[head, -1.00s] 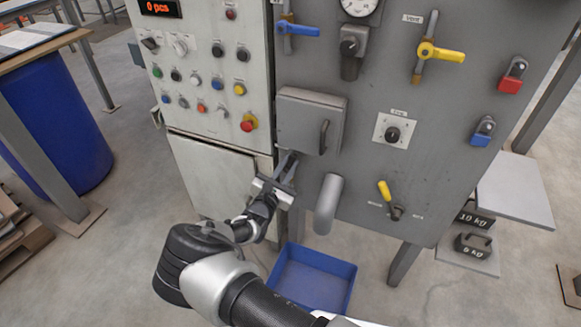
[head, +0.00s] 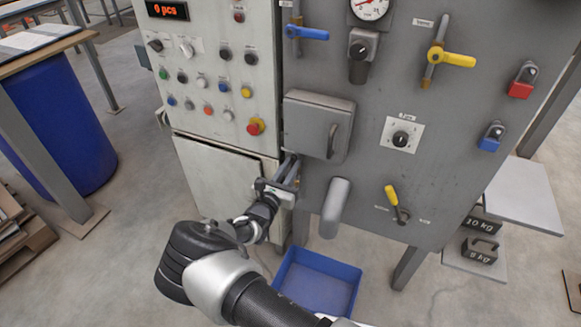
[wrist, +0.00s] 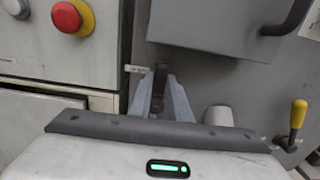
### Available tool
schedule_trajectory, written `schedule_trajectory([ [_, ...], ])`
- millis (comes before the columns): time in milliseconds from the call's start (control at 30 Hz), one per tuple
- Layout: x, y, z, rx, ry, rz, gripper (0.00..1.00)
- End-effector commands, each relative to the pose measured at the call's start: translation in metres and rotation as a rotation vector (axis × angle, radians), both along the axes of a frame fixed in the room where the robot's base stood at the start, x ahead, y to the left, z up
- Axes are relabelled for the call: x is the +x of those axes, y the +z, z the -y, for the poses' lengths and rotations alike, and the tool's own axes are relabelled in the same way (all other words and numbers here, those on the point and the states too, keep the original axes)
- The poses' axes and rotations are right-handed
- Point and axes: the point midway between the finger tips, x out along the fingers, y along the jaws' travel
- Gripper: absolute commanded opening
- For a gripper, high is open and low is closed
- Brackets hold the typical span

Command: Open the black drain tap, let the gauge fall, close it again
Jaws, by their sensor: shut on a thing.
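My gripper (head: 290,166) is at the lower left of the grey panel, just below the grey box. In the wrist view its two fingers (wrist: 161,82) close on a dark part, the black drain tap (wrist: 160,70). Most of the tap is hidden by the fingers, so its exact angle cannot be told. A small white label (wrist: 136,69) sits to its left. The round gauge (head: 370,9) is at the top of the panel, cut by the picture edge; its red needle shows but the reading is too small to tell.
The grey box with a handle (head: 318,105) is right above my gripper. A grey spout (head: 335,205) sticks out to the right, over a blue bin (head: 318,283) on the floor. Blue (head: 308,33) and yellow (head: 450,57) levers and a red emergency button (head: 256,126) are nearby.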

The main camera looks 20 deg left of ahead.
Motion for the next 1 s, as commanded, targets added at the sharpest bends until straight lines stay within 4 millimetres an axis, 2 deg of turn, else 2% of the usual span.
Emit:
schedule_trajectory([
  [100, -0.001, -0.001, -0.001, -0.003, 0.003, -0.001, 0.00],
  [133, -0.001, -0.001, -0.001, -0.003, 0.003, -0.001, 0.20],
  [233, 0.000, -0.001, -0.001, -0.003, 0.002, -0.001, 0.36],
  [533, -0.001, 0.000, -0.001, -0.001, 0.001, -0.001, 0.36],
  [667, -0.011, 0.000, -0.002, -0.001, 0.002, -0.001, 0.36],
  [767, -0.028, 0.000, -0.005, -0.002, 0.003, -0.002, 0.36],
  [1000, -0.086, 0.001, -0.013, -0.002, 0.004, -0.003, 0.36],
])
